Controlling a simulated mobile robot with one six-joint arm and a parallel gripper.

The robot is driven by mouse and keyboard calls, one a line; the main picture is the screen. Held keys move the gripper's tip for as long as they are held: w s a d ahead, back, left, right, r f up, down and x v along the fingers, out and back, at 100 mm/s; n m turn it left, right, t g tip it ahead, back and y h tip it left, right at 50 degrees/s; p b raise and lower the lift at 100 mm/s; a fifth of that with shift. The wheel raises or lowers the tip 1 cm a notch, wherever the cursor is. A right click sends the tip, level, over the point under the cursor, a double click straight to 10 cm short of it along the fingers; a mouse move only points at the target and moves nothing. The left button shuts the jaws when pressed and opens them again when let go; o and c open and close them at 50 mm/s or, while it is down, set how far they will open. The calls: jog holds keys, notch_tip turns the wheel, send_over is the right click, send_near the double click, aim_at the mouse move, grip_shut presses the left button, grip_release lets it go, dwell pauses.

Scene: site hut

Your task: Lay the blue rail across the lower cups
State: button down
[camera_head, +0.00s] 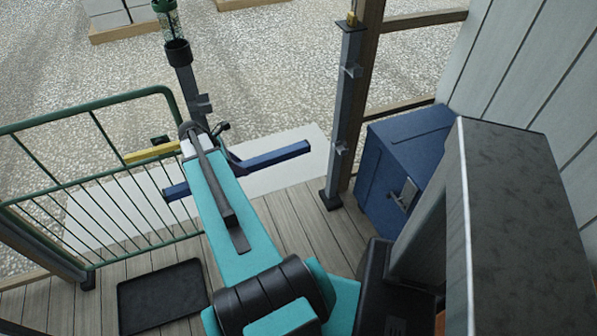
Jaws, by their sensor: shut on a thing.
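The blue rail (275,157) runs roughly level across the picture, its middle hidden behind my arm and its left end showing beyond. My gripper (234,164) is shut on the rail near its middle; the fingertips are mostly hidden. Two grey posts stand on either side of the opening. The right post (345,110) carries an upper cup (351,71) and a lower cup (341,148). The rail's right end appears short of that lower cup in the picture. The left post (187,88) shows one cup (203,103); its lower part is hidden by my arm.
A green railing (100,128) stands left, with a yellow bar (152,153) near its right end. A blue box (400,165) is right of the right post. A black tray (162,296) lies on the decking. A pale slab (285,182) lies beyond the opening.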

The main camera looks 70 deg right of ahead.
jog(key=s+d+f+b, duration=0.1)
jog(key=s+d, duration=0.3)
jog(key=s, duration=0.5)
jog(key=s+d+f+b, duration=0.1)
jog(key=s+d+f, duration=0.2)
jog(key=s, duration=0.7)
jog(key=shift+s+d+f+m, duration=0.2)
jog(key=shift+s+d+m, duration=0.15)
jog(key=shift+d, duration=0.3)
jog(key=shift+w+d, duration=0.1)
jog(key=shift+w, duration=0.05)
jog(key=w+d+f+b, duration=0.4)
jog(key=w+d+f, duration=0.3)
jog(key=d, duration=0.2)
jog(key=shift+w, duration=0.25)
dwell(0.9)
dwell(0.3)
jog(key=c, duration=1.2)
grip_release()
jog(key=shift+f, duration=0.1)
